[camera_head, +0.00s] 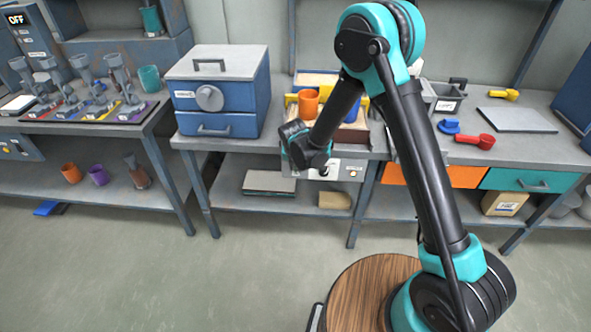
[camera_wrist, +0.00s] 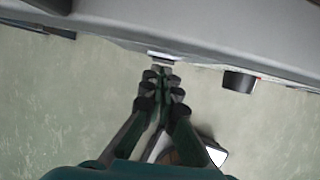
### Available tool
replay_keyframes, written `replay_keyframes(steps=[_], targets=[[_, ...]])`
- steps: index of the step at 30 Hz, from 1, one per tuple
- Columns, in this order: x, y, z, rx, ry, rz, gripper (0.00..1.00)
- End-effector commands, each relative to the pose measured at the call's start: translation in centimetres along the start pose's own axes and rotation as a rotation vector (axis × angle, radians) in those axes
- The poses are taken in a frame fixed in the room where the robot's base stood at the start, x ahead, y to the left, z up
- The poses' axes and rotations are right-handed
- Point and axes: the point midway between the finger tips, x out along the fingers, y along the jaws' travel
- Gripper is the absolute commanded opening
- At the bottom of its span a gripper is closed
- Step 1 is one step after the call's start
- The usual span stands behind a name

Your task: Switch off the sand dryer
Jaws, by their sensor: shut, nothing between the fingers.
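My gripper (camera_head: 322,170) is shut and empty, in front of a light-grey control panel (camera_head: 345,165) below the bench edge. My arm hides part of the unit, and the switch state cannot be made out.
A blue box with a round dial (camera_head: 209,97) stands left of the panel. An orange cup (camera_head: 308,102) is above it. A red scoop (camera_head: 475,140) and a grey plate (camera_head: 516,119) lie to the right. An OFF sign (camera_head: 16,19) shows at upper left. The floor in front is clear.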

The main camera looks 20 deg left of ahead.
Motion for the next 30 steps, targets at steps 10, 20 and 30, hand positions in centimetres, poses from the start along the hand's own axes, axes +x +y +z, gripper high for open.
replay_keyframes(steps=[10, 20, 30], targets=[[0.1, 0.0, 0.7, 0.000, 0.000, 0.000, 0.00], [-0.7, 0.0, 1.0, 0.000, -0.001, 0.000, 0.00], [-1.4, 0.0, 1.3, 0.000, 0.000, 0.000, 0.00]])
